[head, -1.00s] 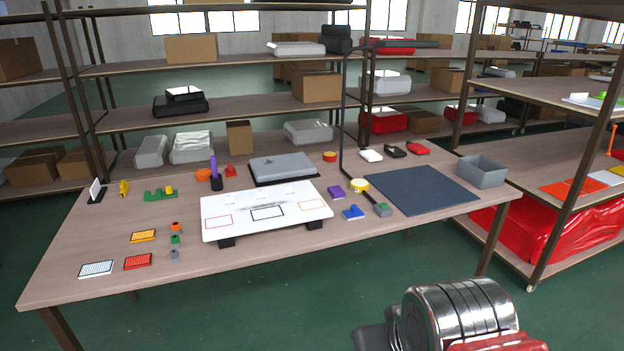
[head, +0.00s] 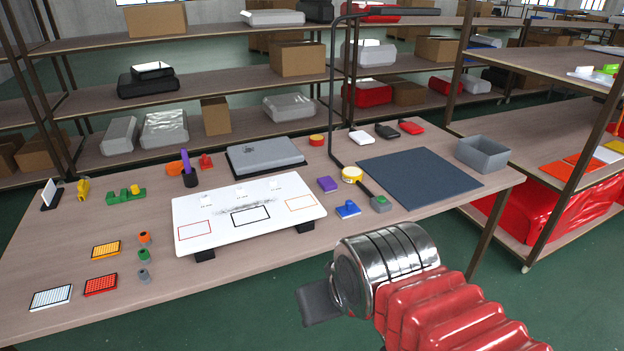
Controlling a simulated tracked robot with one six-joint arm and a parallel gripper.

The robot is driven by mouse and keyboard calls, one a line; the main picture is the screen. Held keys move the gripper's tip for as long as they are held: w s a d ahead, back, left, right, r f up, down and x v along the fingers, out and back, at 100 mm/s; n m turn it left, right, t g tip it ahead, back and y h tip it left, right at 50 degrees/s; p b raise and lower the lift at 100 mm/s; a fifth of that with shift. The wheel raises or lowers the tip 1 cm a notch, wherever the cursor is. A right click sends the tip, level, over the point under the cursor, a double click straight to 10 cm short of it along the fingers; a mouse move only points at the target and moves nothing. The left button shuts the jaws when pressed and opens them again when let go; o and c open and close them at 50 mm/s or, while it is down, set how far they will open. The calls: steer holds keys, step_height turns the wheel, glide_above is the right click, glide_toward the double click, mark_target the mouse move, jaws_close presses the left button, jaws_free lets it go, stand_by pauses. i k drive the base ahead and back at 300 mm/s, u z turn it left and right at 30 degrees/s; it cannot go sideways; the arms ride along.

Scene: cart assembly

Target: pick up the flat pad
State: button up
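Several flat things lie on the table, and I cannot tell which one is the flat pad. A large dark blue-grey mat (head: 418,178) lies flat at the right. Three small gridded rectangles, yellow (head: 106,250), red (head: 101,284) and white-blue (head: 51,298), lie at the left front. A small purple block (head: 327,184) lies right of the white board. My gripper (head: 318,303) shows as a dark grey piece beyond my silver wrist, in front of the table edge and apart from everything on it. Its fingertips are not clear.
A white board (head: 250,240) on dark feet stands mid-table, with a grey case (head: 264,155) behind it. A grey bin (head: 482,153) stands at the right end. A thin dark post (head: 332,100) with an overhead arm rises behind the mat. Shelves stand behind and at right.

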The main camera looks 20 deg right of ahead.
mark_target(326, 185)
steer(key=u, duration=0.2)
steer(key=i, duration=1.4)
steer(key=u, duration=0.15)
